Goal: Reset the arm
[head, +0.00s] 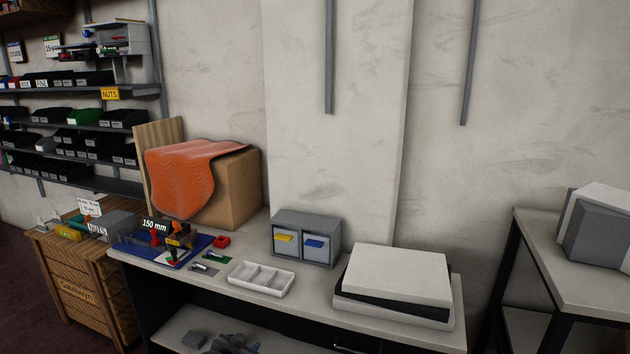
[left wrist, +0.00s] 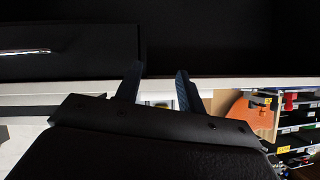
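My left gripper (left wrist: 158,78) shows in the left wrist view with its two dark fingers spread apart. Nothing is seen held between them. It is in front of the grey-topped workbench (head: 315,293), whose pale edge crosses behind the fingers in the wrist view. In the head view, a dark blue-grey shape sits low at the bottom edge by the under-shelf; I cannot tell whether it is part of my gripper. My right gripper is in neither view.
The bench holds a white divided tray (head: 259,287), a grey drawer unit (head: 307,223), stacked flat boxes (head: 398,270), a blue mat (head: 196,250) and a cardboard box (head: 238,185) under orange cloth (head: 180,180). A wooden crate (head: 88,290) stands left, another table (head: 575,260) right.

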